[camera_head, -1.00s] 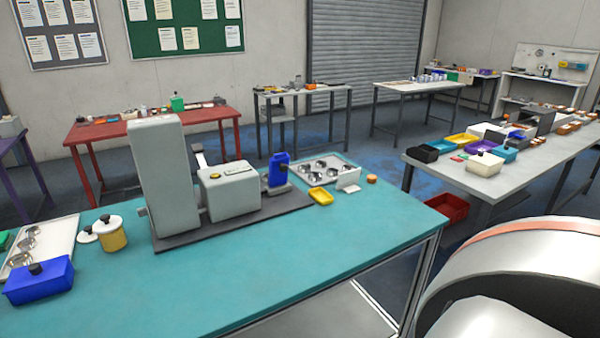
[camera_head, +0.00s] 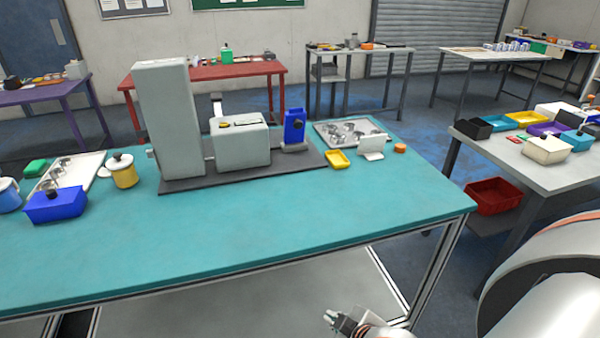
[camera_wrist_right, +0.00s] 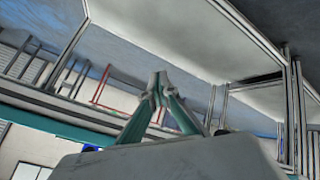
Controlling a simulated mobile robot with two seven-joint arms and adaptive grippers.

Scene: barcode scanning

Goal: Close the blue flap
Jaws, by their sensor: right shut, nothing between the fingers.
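My right gripper (camera_head: 332,318) is low at the bottom of the head view, in front of and below the table edge, far from the blue flap. In the right wrist view its fingers (camera_wrist_right: 158,88) meet at the tips, shut and empty. My left gripper is not in view.
The teal table (camera_head: 250,240) has clear room in front of the machine. A yellow pot (camera_head: 124,175), a yellow tray (camera_head: 337,160), a metal tray (camera_head: 345,130) and a white stand (camera_head: 372,146) sit on it. A white table stands at the right.

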